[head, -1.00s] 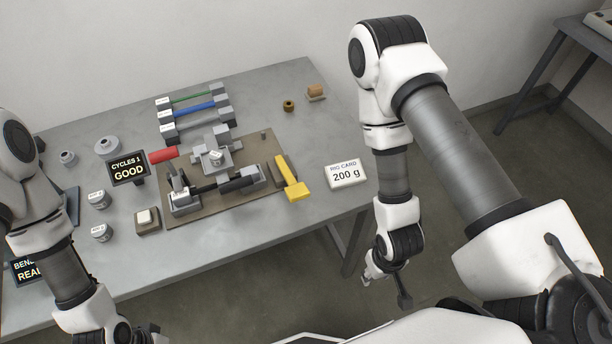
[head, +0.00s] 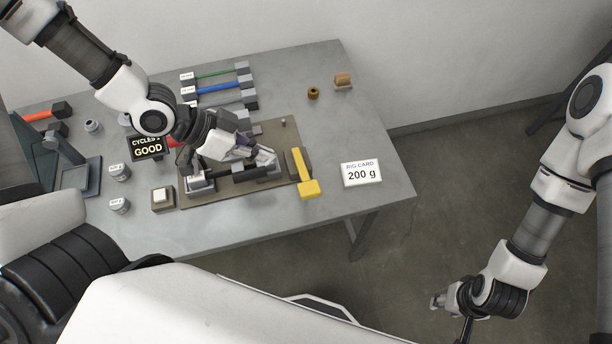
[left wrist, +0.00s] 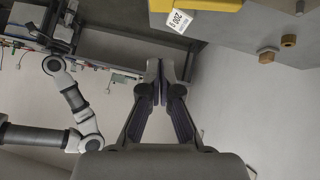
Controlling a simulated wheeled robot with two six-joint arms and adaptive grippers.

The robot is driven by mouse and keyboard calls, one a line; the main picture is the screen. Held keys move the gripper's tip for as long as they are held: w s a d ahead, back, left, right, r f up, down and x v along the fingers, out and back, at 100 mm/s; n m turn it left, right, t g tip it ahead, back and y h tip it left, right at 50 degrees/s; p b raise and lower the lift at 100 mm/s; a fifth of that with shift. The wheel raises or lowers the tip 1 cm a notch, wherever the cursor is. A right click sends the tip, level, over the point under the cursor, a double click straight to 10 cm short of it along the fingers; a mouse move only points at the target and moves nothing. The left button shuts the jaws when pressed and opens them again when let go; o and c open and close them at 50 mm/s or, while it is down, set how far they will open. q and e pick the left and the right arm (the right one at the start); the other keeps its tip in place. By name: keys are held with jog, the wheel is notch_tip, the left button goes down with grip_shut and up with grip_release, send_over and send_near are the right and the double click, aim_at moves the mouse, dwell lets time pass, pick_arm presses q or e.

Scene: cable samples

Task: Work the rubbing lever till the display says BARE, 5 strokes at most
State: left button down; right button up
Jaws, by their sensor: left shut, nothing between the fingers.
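The display (head: 148,148) on the rig's left reads GOOD, with a cycles line above it partly covered by my left arm. A bit of red handle (head: 173,142) shows beside the display; I cannot tell whether it is the rubbing lever. The rig's brown base (head: 225,201) carries grey blocks and a dark bar (head: 250,174). My left gripper (head: 268,157) is over the rig, hiding its middle. It is shut and empty, also in the left wrist view (left wrist: 163,70). My right gripper (head: 440,302) hangs off the table at lower right; its fingers are too small to judge.
A yellow T-shaped piece (head: 308,187) stands at the rig's right end. The 200 g card (head: 361,173), a brass ring (head: 313,92) and a brown block (head: 343,81) lie further right. Green and blue cable samples (head: 218,87) lie behind. A white button box (head: 162,198) and pots (head: 119,172) are left.

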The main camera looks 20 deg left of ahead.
pick_arm(q)
jog(key=shift+w+f, duration=0.1)
jog(key=shift+w, duration=0.05)
send_over(314, 187)
jog(key=a, duration=0.3)
notch_tip(314, 187, down, 7)
jog(key=shift+r, duration=0.1)
jog(key=f, duration=0.1)
jog(key=s+f, duration=0.1)
jog(key=f, duration=0.1)
jog(key=shift+d+f+p, duration=0.15)
jog(key=shift+f+p, duration=0.1)
jog(key=shift+p, duration=0.15)
jog(key=shift+f, duration=0.3)
